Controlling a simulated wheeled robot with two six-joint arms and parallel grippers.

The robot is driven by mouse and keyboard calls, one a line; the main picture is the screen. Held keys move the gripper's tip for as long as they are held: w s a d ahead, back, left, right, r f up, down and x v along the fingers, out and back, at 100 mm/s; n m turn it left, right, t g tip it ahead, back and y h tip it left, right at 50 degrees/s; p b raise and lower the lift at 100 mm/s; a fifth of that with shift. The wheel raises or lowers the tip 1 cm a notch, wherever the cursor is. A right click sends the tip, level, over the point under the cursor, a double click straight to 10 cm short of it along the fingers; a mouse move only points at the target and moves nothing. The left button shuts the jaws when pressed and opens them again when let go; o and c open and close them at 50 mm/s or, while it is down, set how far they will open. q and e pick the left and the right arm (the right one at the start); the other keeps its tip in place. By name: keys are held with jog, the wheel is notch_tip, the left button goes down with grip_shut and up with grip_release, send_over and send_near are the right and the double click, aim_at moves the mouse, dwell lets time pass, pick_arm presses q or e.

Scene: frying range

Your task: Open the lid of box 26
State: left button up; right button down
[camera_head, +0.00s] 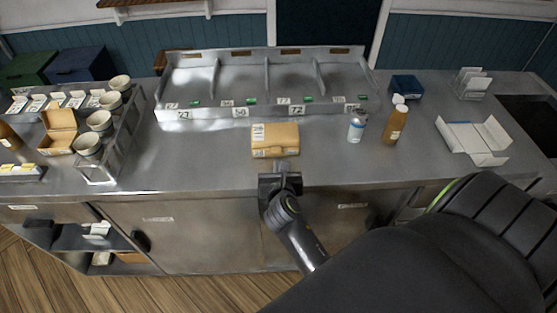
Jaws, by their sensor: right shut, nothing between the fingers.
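A small tan box (283,138) with a white label on its left side sits near the front of the metal counter (210,165). Its lid looks closed. The label is too small to read, so I cannot tell if it is box 26. My right gripper (281,168) is shut and empty, just in front of the box at the counter's front edge. Its tips are close to the box's front face; I cannot tell if they touch it. My left gripper is not in view.
A spray can (357,126) and a brown bottle (395,123) stand right of the box. A divided metal tray (240,112) lies behind it. An open white box (474,137) is farther right. A rack with cups (100,122) and an open tan box (60,130) stand left.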

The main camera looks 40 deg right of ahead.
aim_at(275, 137)
jog(key=shift+b+x, duration=1.35)
jog(key=shift+x, duration=1.15)
jog(key=shift+s, duration=0.1)
